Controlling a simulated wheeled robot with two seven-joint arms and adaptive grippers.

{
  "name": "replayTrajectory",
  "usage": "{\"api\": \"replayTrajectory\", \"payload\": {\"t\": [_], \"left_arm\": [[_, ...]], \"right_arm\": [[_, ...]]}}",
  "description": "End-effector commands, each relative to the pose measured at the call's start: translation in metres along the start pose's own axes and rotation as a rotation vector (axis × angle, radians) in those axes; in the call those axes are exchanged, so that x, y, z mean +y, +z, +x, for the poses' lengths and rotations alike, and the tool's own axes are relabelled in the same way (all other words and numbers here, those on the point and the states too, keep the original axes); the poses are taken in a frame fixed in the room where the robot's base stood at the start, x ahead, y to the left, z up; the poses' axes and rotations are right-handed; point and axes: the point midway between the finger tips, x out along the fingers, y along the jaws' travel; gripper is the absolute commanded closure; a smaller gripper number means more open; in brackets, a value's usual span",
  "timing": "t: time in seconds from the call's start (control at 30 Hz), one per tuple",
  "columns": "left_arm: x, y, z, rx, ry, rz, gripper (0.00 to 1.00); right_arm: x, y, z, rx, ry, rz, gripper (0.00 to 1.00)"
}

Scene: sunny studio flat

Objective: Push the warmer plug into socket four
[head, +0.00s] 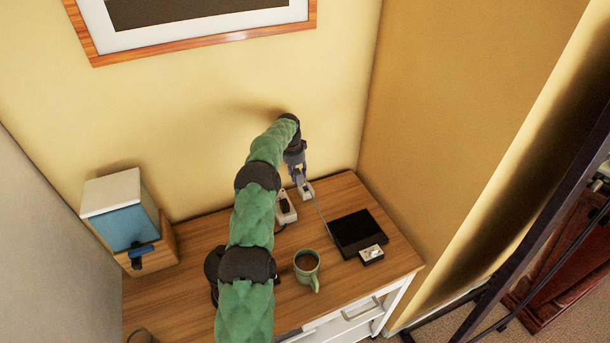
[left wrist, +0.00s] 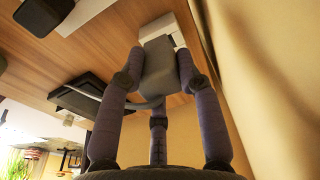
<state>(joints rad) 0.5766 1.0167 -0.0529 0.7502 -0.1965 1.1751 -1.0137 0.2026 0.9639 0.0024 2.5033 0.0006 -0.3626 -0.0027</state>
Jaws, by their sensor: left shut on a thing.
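My left gripper (head: 298,172) is shut on the grey warmer plug (left wrist: 158,72), which sits between its fingers in the left wrist view. A thin grey cable (head: 324,217) runs from the plug toward the flat black warmer (head: 357,232) on the cabinet top. A white block (head: 307,190) lies right below the gripper; it also shows beyond the plug's tip in the left wrist view (left wrist: 166,33). A white socket piece (head: 286,208) with dark openings lies nearer, beside my arm. I cannot tell whether the plug touches a socket, and socket numbers are not readable. My right gripper is not in view.
A green mug (head: 307,267) with dark liquid stands near my arm. A small black box with a pale top (head: 371,254) is in front of the warmer. A blue and white box (head: 124,213) stands at the left. Yellow walls close off the back and right.

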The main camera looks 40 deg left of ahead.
Motion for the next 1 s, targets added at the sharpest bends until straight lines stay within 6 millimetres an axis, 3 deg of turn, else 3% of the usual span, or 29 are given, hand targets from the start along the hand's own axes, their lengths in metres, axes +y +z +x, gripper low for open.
{"api": "replayTrajectory", "payload": {"t": [0.37, 0.7, 1.0], "left_arm": [[0.010, 0.091, -0.035, -0.057, -0.005, -0.017, 1.00], [0.051, 0.177, -0.062, -0.104, 0.000, -0.022, 1.00], [0.075, 0.207, -0.070, -0.119, 0.003, -0.020, 1.00]], "right_arm": [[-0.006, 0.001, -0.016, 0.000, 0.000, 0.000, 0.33], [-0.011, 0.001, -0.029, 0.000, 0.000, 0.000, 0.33], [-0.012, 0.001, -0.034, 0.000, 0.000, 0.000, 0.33]]}}
